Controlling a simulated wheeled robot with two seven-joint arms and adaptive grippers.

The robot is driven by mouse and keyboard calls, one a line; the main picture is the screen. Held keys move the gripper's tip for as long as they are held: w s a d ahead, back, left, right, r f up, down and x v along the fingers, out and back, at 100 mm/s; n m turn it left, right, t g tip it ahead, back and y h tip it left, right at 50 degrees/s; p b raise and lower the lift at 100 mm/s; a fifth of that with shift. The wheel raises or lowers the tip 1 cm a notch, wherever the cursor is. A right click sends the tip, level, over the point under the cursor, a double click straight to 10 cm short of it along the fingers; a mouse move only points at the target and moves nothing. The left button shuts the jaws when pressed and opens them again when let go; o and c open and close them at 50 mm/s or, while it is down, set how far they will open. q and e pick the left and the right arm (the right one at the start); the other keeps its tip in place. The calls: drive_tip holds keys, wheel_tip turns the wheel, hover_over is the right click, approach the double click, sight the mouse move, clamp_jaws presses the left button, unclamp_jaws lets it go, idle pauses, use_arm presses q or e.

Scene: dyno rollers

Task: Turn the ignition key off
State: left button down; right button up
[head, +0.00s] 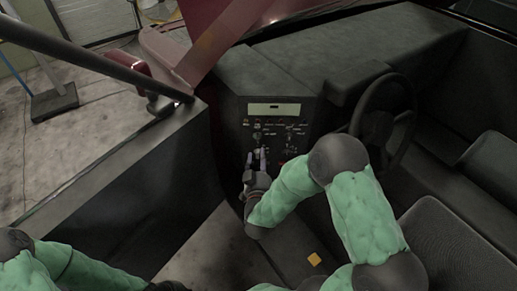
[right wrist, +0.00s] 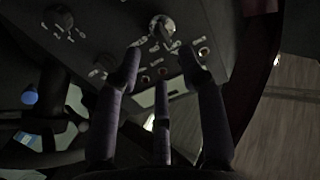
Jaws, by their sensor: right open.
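The dark control panel (head: 274,128) has a pale display strip along its top and rows of small switches. My right gripper (head: 256,158) reaches up to the lower left part of this panel. In the right wrist view my right gripper (right wrist: 160,66) is open, its fingers apart with nothing between them. Just beyond the fingertips is a round silver switch (right wrist: 162,27) with a raised grip, which looks like the ignition key switch. A gap shows between it and the fingers. The key is too small to make out in the head view.
A second round knob (right wrist: 57,18) sits on the panel to the left in the right wrist view. The steering wheel (head: 384,116) stands right of the panel, close to my right arm. A dark seat (head: 450,235) is at the lower right.

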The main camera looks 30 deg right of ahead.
drive_tip(key=shift+v, duration=2.65)
drive_tip(key=shift+f, duration=0.1)
